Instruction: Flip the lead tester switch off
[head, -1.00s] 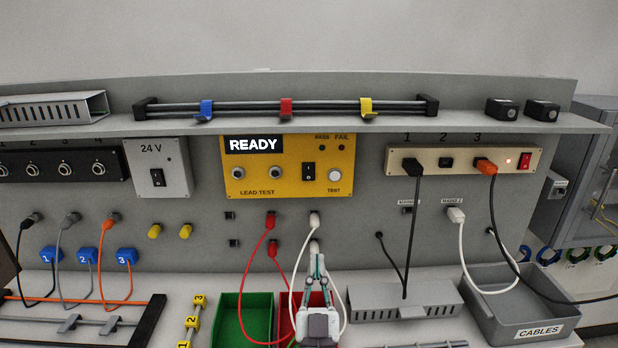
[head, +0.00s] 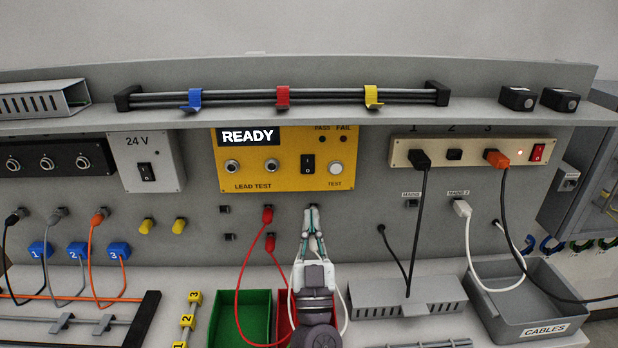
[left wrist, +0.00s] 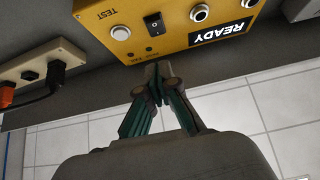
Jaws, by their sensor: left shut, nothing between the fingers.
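The yellow lead tester (head: 285,180) is on the back panel, its display reading READY. Its black rocker switch (head: 307,164) sits between the two sockets and the white TEST button (head: 336,168). In the left wrist view the tester is upside down, with the switch (left wrist: 153,22) beside the TEST button (left wrist: 121,33). My left gripper (head: 312,210) is shut and empty, just below the tester and under the switch, apart from it. In the left wrist view its fingertips (left wrist: 158,72) are close to the tester's edge. The gripper hides most of the white lead's plugs. My right gripper is not in view.
Red lead plugs (head: 268,214) hang just left of my gripper. A 24 V box (head: 150,160) with its own switch is to the left. A power strip (head: 470,152) with plugged cords is to the right. Green (head: 240,315) and red bins stand below.

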